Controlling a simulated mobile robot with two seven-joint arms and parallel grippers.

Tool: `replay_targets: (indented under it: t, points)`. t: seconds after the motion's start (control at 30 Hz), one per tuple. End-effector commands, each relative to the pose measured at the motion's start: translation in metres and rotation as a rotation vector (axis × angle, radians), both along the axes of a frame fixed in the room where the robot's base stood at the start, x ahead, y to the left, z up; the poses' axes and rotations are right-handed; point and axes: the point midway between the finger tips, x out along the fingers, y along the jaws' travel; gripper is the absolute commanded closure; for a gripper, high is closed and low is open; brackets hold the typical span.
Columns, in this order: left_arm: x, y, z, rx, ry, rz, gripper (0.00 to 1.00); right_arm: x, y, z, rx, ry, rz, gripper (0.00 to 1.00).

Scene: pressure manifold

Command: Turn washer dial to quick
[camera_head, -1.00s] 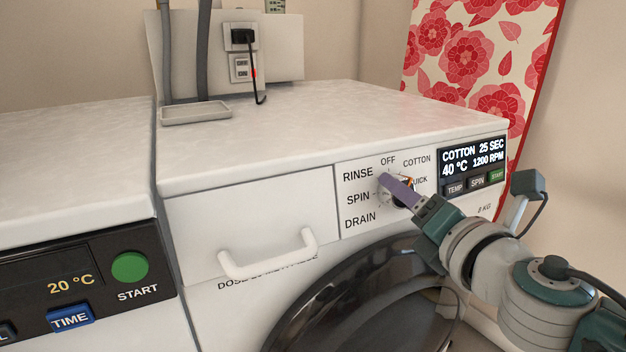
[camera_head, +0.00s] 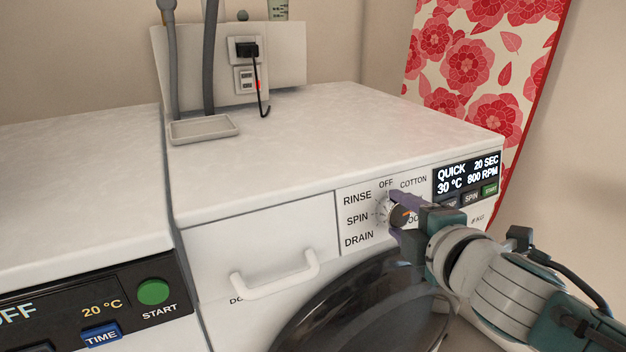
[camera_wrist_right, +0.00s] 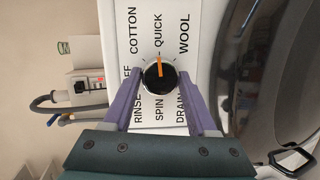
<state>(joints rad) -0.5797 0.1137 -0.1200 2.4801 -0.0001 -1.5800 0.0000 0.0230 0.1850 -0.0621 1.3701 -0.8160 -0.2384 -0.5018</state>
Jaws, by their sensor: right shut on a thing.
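The washer dial (camera_head: 397,212) sits on the white front panel, ringed by program names. In the right wrist view the dial (camera_wrist_right: 158,78) is black with a silver rim, and its orange pointer points at QUICK. The display (camera_head: 467,174) reads QUICK, 20 SEC, 30 °C, 800 RPM. My right gripper (camera_head: 398,216) is at the dial, its purple fingers on either side of it; they also show in the right wrist view (camera_wrist_right: 159,95). It is shut on the dial. My left gripper is in neither view.
A white drawer handle (camera_head: 276,281) sticks out left of the dial. The dark round door (camera_head: 365,310) is below. A second machine with a green START button (camera_head: 153,292) stands at left. The washer top (camera_head: 330,140) is mostly clear, with a small tray (camera_head: 204,128).

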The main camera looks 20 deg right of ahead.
Motion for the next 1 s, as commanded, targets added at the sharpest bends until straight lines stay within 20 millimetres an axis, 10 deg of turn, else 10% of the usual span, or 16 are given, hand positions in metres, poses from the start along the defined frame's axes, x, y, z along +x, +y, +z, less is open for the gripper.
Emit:
replay_targets:
  t: [0.77, 0.8, 1.0]
  points:
    - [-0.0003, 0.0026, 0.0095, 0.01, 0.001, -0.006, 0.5, 0.0006, 0.0, 0.0008, 0.102, 0.007, -0.025, 0.98]
    - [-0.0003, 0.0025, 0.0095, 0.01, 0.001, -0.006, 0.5, 0.0006, 0.0, 0.0008, 0.102, 0.007, -0.025, 0.4]
    - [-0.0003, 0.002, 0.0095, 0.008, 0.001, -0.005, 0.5, 0.0004, -0.0001, 0.0006, 0.101, 0.007, -0.025, 0.17]
